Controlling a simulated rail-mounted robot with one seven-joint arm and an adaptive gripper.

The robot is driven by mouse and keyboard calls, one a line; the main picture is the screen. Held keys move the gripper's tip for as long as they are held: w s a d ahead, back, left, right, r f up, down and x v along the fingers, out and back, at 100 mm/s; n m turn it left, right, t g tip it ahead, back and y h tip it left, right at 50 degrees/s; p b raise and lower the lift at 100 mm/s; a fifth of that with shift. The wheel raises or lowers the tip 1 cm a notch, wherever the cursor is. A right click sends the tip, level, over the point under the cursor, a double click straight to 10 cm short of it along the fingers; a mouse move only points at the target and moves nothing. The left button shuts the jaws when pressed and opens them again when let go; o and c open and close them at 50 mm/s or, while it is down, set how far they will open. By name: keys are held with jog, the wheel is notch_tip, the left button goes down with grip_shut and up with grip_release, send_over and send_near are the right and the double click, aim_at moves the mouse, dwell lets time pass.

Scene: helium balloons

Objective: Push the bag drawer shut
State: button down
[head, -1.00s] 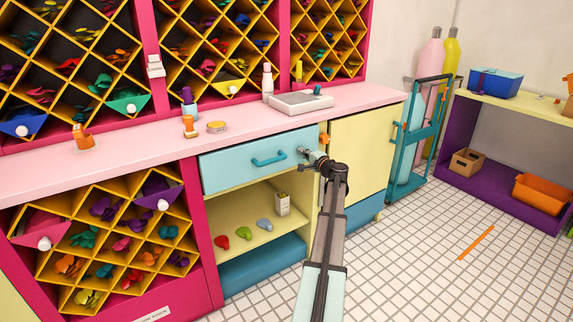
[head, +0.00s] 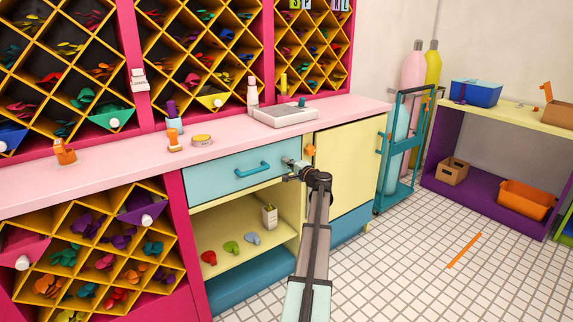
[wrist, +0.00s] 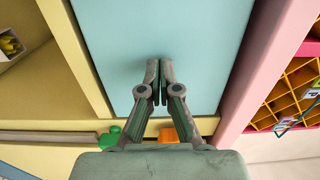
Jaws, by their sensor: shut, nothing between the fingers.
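My gripper (head: 289,163) is at the right end of the drawer front, to the right of the handle. In the wrist view my gripper (wrist: 158,68) is shut and empty, its fingertips together against or just before the blue front (wrist: 205,45). Contact is not clear. The handle does not show in the wrist view.
An open shelf (head: 225,240) below holds several small balloons and a box. A teal cart (head: 402,150) stands further right. The tiled floor is clear apart from an orange strip (head: 464,250).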

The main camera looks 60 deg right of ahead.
jog(key=v, duration=1.3)
jog(key=w+a+f+n+g+y, duration=0.3)
jog(key=a+f+y, duration=0.1)
jog(key=a+f, duration=0.8)
jog(key=w+a+f+n+g+y, duration=0.3)
jog(key=a+f+y, duration=0.1)
jog(key=a+f, duration=0.8)
jog(key=s+a+f+n+g+y, duration=0.1)
jog(key=a+f+n+g+y, duration=0.15)
jog(key=a+f, duration=0.65)
jog(key=s+a+f+n+g+y, duration=0.15)
jog(key=a+f+g, duration=0.3)
jog(key=a, duration=0.75)
jog(key=s+a+f+n+g+y, duration=0.1)
jog(key=a+f+n+g, duration=0.2)
jog(key=a+f, duration=0.6)
jog(key=s+a+f+n+g+h, duration=0.25)
jog(key=s+a+n+g, duration=0.25)
jog(key=s+a, duration=0.7)
jog(key=s+a+f+n+g+h, duration=0.25)
jog(key=s+a+n+g, duration=0.25)
jog(key=s+a, duration=0.75)
jog(key=w+a+r+t+p, duration=0.1)
jog(key=w+r+p, duration=0.4)
jog(key=r+p, duration=1.1)
jog(key=t+p, duration=0.1)
jog(key=p, duration=0.2)
jog(key=shift+w+a+t, duration=0.2)
jog(key=shift+w+t, duration=0.15)
jog(key=shift+t, duration=0.05)
